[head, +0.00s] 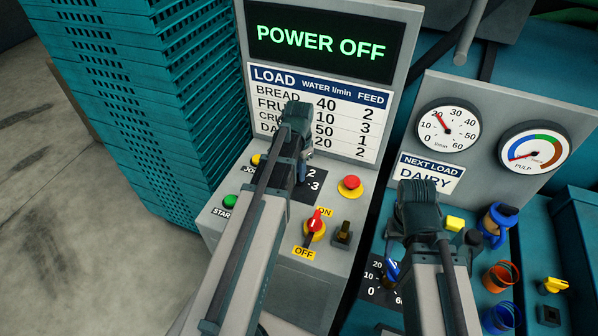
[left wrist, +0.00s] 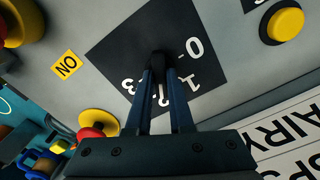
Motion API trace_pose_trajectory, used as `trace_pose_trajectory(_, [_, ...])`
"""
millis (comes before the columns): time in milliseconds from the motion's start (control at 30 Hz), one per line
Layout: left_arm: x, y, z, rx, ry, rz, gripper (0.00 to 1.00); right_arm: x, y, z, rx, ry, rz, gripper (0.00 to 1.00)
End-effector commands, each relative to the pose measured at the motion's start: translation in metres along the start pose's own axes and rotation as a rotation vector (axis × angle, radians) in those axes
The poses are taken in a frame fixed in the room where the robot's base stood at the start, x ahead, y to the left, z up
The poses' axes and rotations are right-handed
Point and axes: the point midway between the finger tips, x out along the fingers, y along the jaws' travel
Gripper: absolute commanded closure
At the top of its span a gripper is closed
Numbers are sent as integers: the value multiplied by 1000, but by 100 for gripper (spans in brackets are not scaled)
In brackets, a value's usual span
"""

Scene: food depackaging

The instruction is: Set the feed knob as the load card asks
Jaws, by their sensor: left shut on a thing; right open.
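The feed knob (left wrist: 160,60) is dark and sits on a black dial plate (left wrist: 125,45) with white numbers 0 to 3; the plate also shows in the head view (head: 312,187). My left gripper (left wrist: 160,75) is shut on the knob; in the head view the gripper (head: 302,174) covers the knob. The knob's pointer is hidden, so its setting cannot be told. The load card (head: 425,177) reads DAIRY. The load table (head: 315,112) gives dairy water 20 and feed 2. My right gripper (head: 418,200) is open above the right panel; its fingertips are mostly hidden.
The screen (head: 320,40) reads POWER OFF. A red stop button (head: 350,186), a red power switch (head: 315,225) and a green start button (head: 230,201) surround the feed dial. A water dial plate (head: 375,290) lies by my right arm. Teal stacked crates (head: 180,100) stand left.

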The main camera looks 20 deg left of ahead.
Motion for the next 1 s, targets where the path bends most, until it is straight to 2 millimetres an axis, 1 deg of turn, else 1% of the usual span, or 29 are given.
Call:
trace_pose_trajectory(200, [0,0,0,31,0,0,100,0,0,0,0,0,0,50])
trace_pose_trajectory(600, [0,0,0,34,0,0,100,0,0,0,0,0,0,50])
trace_pose_trajectory(633, [0,0,0,34,0,0,75,0,0,0,0,0,0,50])
trace_pose_trajectory(767, [0,0,0,33,0,0,51,0,0,0,0,0,0,50])
trace_pose_trajectory(800, [0,0,0,33,0,0,50,0,0,0,0,0,0,50])
trace_pose_trajectory(1000, [0,0,0,33,0,0,50,0,0,0,0,0,0,50])
